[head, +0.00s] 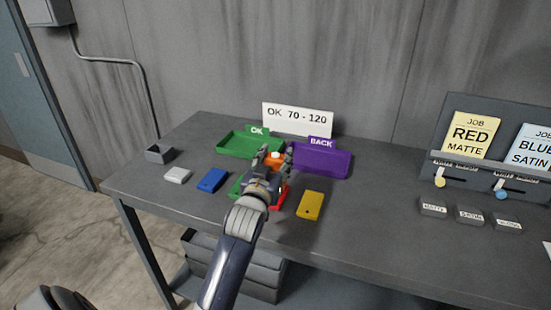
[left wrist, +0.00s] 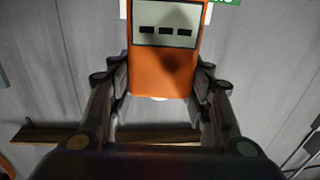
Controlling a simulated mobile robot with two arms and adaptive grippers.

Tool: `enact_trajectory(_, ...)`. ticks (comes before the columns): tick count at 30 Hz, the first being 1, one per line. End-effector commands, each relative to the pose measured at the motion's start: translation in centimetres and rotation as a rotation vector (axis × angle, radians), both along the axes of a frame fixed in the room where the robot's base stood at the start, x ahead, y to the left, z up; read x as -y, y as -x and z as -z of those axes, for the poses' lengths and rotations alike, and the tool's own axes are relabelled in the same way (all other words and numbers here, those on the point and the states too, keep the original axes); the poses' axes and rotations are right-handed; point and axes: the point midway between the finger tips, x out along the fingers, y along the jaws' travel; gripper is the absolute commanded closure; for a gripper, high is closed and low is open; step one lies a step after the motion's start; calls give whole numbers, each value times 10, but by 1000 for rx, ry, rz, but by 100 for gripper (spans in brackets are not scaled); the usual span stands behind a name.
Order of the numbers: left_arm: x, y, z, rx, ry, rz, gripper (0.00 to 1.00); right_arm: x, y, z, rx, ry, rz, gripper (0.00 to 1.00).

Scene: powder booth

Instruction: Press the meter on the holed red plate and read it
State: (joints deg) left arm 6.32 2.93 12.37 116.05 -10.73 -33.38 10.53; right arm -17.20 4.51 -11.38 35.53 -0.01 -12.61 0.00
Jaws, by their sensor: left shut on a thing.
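My left gripper (head: 272,165) is shut on the orange meter (head: 274,158) over the middle of the table. In the left wrist view the meter (left wrist: 163,70) sits between both fingers, and its pale display shows three dark dashes. The meter appears above the plate; contact cannot be seen. My right gripper is not in view.
Blue (head: 213,180), pale grey (head: 177,175) and yellow (head: 311,205) plates lie nearby; a green piece (head: 237,187) shows beside my gripper. Behind stand the green OK tray (head: 232,148), purple BACK tray (head: 322,162) and "OK 70 - 120" sign (head: 298,118).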

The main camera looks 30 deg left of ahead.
Motion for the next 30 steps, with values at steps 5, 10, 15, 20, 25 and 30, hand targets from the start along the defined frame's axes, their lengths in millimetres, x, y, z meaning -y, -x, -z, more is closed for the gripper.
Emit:
enact_trajectory(5, 0, 0, 2, 1, 0, 0, 96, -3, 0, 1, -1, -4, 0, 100)
enact_trajectory(10, 0, 0, 4, 1, 0, 0, 96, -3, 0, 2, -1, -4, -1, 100)
enact_trajectory(15, 0, 0, 5, 1, 0, 0, 96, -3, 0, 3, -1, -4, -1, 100)
enact_trajectory(20, 0, 0, 7, 1, 0, 0, 96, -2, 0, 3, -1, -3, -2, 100)
enact_trajectory(25, 0, 0, 8, -1, 0, 0, 96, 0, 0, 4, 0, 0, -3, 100)
enact_trajectory(30, 0, 0, 9, -2, 1, 0, 96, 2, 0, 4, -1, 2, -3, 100)
